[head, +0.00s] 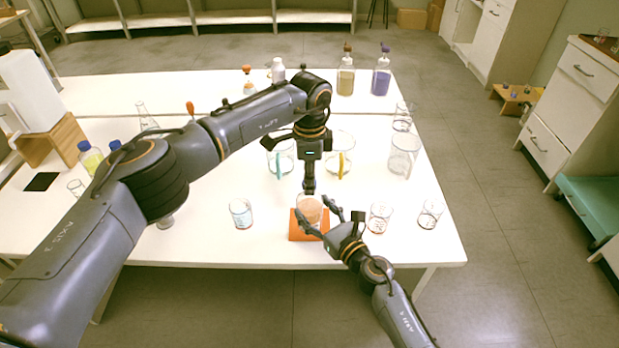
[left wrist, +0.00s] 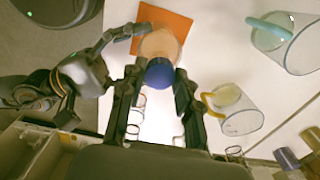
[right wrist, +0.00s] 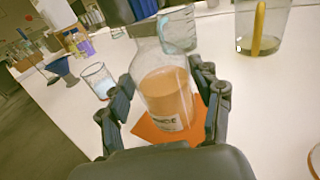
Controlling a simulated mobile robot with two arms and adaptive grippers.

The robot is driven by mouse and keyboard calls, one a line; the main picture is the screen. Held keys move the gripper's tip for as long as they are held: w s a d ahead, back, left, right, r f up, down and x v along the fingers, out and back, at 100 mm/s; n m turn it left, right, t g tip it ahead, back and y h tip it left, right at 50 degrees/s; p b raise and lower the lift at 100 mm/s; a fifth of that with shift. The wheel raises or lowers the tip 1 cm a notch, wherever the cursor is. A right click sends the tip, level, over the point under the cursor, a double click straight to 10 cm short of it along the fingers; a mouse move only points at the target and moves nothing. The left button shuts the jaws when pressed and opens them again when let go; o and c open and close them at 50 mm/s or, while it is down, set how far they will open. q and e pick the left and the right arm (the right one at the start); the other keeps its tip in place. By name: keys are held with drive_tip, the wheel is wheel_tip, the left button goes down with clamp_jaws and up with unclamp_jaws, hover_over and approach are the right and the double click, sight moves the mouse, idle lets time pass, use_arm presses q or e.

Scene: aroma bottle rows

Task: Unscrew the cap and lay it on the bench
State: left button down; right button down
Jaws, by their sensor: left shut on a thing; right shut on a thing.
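A clear bottle of orange liquid (right wrist: 165,95) stands upright on an orange mat (head: 296,234) near the bench's front edge; the bottle also shows in the head view (head: 311,208). My right gripper (right wrist: 168,108) is shut on the bottle's body, one finger on each side. My left gripper (head: 309,187) comes down from above and is shut on the blue cap (left wrist: 160,72), at the top of the bottle. The cap is hidden in the head view. I cannot tell whether it is loosened. The white bench (head: 200,245) has bare surface around the mat.
A small beaker (head: 241,212) stands left of the mat, and two beakers (head: 380,216) (head: 430,212) stand right of it. Behind are beakers with a teal strip (head: 279,160) and a yellow strip (head: 341,160). Bare bench lies between mat and left beaker.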

use_arm(q)
drive_tip(key=shift+r, duration=0.1)
drive_tip(key=shift+r, duration=1.9)
use_arm(e)
drive_tip(key=shift+c, duration=1)
unclamp_jaws()
drive_tip(key=shift+s+d, duration=0.1)
